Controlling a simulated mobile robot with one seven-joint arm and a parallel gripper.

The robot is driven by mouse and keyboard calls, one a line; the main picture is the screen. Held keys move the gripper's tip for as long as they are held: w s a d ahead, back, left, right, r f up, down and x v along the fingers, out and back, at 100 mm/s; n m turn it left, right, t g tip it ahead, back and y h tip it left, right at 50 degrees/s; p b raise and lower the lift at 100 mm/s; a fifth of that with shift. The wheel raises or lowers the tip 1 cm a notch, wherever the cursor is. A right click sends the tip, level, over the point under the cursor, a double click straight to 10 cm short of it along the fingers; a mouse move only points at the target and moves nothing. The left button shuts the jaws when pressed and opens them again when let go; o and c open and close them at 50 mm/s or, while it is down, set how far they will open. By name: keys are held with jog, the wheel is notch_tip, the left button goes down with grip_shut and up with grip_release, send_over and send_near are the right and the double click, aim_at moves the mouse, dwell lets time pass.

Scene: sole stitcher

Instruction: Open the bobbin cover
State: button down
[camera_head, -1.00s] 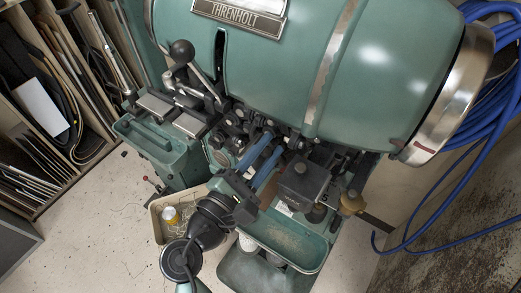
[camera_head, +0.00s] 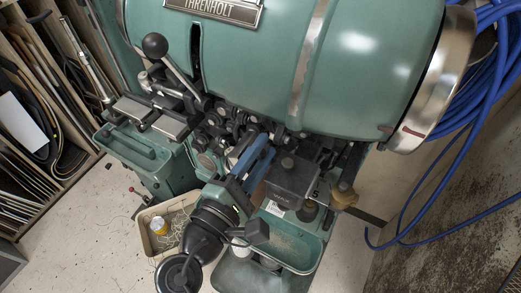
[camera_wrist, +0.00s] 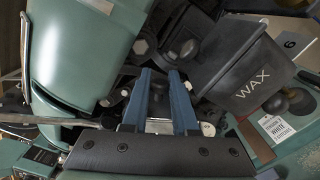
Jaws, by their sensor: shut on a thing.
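My gripper (camera_head: 262,150) has blue fingers and reaches into the mechanism under the green machine's barrel, just left of the dark wax box. In the wrist view my gripper (camera_wrist: 159,76) has its fingers standing a little apart, shut on a small dark part (camera_wrist: 159,98) between them. This part sits where I take the bobbin cover to be. The fingers and wrist hide most of it, and I cannot tell its outline or how far it stands open.
The wax box (camera_wrist: 245,75) is close to the right of the fingers. Green machine housing (camera_wrist: 85,50) is close on the left. A lever with a black ball (camera_head: 155,45) stands to the left. A beige bin (camera_head: 165,228) and a green tray (camera_head: 290,240) lie below.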

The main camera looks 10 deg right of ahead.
jog(key=c, duration=0.7)
grip_release()
jog(key=shift+f, duration=0.1)
